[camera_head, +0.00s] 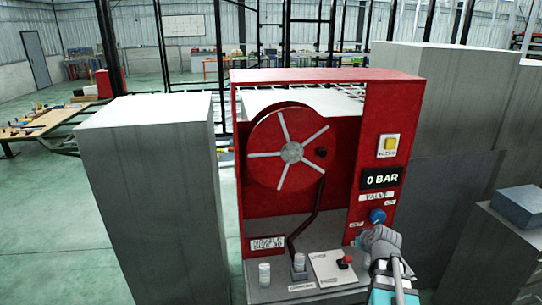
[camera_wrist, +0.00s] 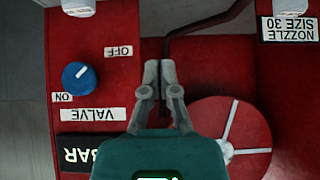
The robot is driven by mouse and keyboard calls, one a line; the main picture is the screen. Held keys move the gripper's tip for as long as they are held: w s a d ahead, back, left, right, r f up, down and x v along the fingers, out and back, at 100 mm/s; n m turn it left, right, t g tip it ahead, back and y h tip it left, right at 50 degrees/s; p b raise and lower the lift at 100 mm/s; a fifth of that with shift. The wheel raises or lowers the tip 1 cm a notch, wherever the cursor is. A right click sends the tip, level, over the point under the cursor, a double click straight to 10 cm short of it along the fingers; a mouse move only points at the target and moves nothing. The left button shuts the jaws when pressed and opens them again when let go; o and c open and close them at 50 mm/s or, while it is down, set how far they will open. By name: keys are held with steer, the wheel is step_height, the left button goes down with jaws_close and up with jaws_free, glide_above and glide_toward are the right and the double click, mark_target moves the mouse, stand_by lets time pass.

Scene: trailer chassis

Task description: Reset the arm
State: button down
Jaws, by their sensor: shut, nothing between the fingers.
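My gripper (camera_head: 380,241) is at the lower right of the red machine, in front of its panel and just below the blue valve knob (camera_head: 377,216) in the head view. In the wrist view my gripper (camera_wrist: 159,70) has its two grey fingers together, with nothing visible between them. The panel appears upside down there. The blue knob (camera_wrist: 79,75) is left of the fingers, apart from them, between the OFF and ON labels. The red machine (camera_head: 395,95) carries a round red reel (camera_head: 290,152) with light spokes. Its display (camera_head: 381,179) reads 0 BAR.
Tall grey blocks stand left (camera_head: 145,190) and right (camera_head: 455,90) of the machine. A grey lower shelf (camera_head: 312,290) holds a red button (camera_head: 345,262) and white knobs. A dark hose (camera_head: 308,225) runs below the reel. Open green floor (camera_head: 35,215) lies at the left.

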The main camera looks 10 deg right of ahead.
steer(key=s+a+f+g+b, duration=0.1)
steer(key=s+a+f+g, duration=0.2)
steer(key=s+a, duration=0.3)
steer(key=s+a+f+g, duration=0.4)
steer(key=s+a+g, duration=0.1)
steer(key=a, duration=0.9)
steer(key=shift+s+a+g+b, duration=0.35)
steer(key=shift+s+g+b, duration=0.05)
steer(key=shift+s, duration=0.35)
steer(key=shift+d, duration=0.1)
